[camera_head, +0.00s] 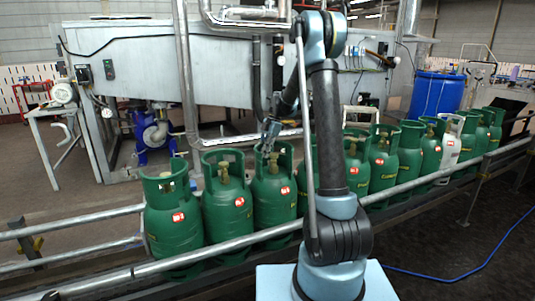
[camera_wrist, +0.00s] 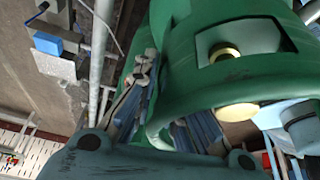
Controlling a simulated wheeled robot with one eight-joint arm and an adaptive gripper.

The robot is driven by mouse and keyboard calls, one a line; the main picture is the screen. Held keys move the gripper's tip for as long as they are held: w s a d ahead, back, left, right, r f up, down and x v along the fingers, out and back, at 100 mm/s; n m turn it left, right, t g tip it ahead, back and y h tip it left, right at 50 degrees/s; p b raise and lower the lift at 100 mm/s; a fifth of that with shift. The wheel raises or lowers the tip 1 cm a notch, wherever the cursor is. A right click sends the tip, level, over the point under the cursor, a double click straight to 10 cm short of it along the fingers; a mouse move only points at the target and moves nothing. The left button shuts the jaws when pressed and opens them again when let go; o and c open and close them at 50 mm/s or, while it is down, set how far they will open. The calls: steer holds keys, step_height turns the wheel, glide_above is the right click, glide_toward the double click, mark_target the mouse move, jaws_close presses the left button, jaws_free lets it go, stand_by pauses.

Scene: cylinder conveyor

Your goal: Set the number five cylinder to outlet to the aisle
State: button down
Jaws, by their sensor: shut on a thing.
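Green gas cylinders with ring-shaped collars, brass valves and red-and-white number labels stand upright in a row on the conveyor (camera_head: 107,288). The label numbers are too small for me to read surely, so I cannot tell which is number five. My gripper (camera_head: 267,147) is at the collar of the third cylinder from the left (camera_head: 273,198). In the wrist view my gripper (camera_wrist: 172,112) is shut on that green collar (camera_wrist: 185,80), one finger on each side of its wall. A brass valve part (camera_wrist: 224,52) shows through the collar's opening. The outlet's direction is unclear.
The first cylinder (camera_head: 173,222) and second cylinder (camera_head: 228,205) stand close on the left. More cylinders, one whitish (camera_head: 451,150), continue right, partly behind my arm. A metal rail (camera_head: 200,248) runs along the front. A grey machine (camera_head: 165,70) and blue drum (camera_head: 437,93) stand behind.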

steer(key=shift+s+a+n, duration=0.2)
steer(key=shift+a+n, duration=0.25)
steer(key=shift+n, duration=0.05)
steer(key=shift+s+n+g, duration=0.4)
steer(key=shift+s+n, duration=0.05)
steer(key=shift+n, duration=0.05)
stand_by(1.3)
steer(key=c, duration=1.7)
jaws_free()
steer(key=shift+w, duration=0.1)
steer(key=shift+r, duration=0.3)
steer(key=v, duration=1.1)
steer(key=shift+w+a+r, duration=0.1)
steer(key=shift+w+r, duration=0.05)
